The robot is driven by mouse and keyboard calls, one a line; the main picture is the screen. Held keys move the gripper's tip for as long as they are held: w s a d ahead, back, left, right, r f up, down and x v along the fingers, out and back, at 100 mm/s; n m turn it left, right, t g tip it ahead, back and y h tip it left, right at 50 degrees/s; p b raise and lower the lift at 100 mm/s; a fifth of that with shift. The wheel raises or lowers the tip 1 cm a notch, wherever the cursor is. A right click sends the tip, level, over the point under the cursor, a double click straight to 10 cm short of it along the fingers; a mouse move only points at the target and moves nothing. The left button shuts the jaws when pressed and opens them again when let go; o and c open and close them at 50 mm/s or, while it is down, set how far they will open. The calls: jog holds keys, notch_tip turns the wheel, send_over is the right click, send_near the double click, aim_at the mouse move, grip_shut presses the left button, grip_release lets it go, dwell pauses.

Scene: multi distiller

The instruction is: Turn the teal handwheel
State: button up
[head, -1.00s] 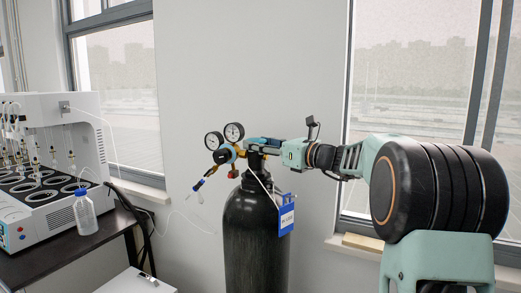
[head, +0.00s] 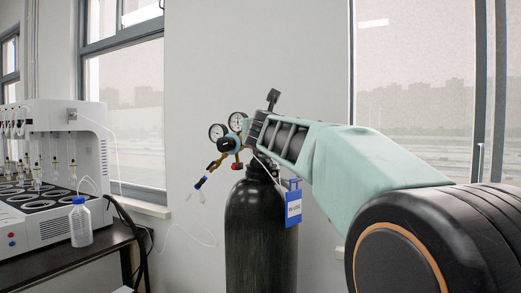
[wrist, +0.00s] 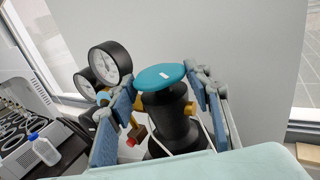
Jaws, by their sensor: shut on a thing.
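The teal handwheel (wrist: 160,76) is a flat round knob on top of the black valve neck in the wrist view. My gripper (wrist: 162,82) has one blue-padded finger on each side of the handwheel and is shut on its rim. The exact finger contact is hard to see. In the head view my arm hides the handwheel and most of the gripper. The black gas cylinder (head: 258,230) stands upright below, with a blue tag (head: 293,206) hanging at its right shoulder.
Two round pressure gauges (wrist: 110,62) sit just left of the handwheel, close to my left finger. A regulator with a red knob (wrist: 136,134) is beside the neck. The white distiller (head: 70,150) and a bottle (head: 80,222) stand on a dark bench at left. Windows are behind.

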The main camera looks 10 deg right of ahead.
jog(key=shift+w+a+m+h+b, duration=0.1)
jog(key=shift+a+m+h+b, duration=0.1)
jog(key=shift+m+h, duration=0.25)
jog(key=shift+a+m+h+b, duration=0.15)
jog(key=shift+m+h+b, duration=0.1)
jog(key=shift+h, duration=0.4)
jog(key=m+g+h+p, duration=0.1)
jog(key=m+h, duration=0.1)
jog(key=h, duration=0.1)
jog(key=shift+a+r, duration=0.1)
jog(key=shift+r, duration=0.1)
jog(key=m+g+h+p, duration=0.2)
jog(key=h+p, duration=0.1)
jog(key=shift+w+m+g+h, duration=0.15)
jog(key=shift+m+g+h, duration=0.15)
jog(key=shift+m, duration=0.1)
jog(key=shift+m+g+h+p, duration=0.3)
jog(key=shift+h+p, duration=0.1)
jog(key=shift+p, duration=0.3)
jog(key=shift+f, duration=0.1)
jog(key=o, duration=1)
jog(key=shift+f, duration=0.1)
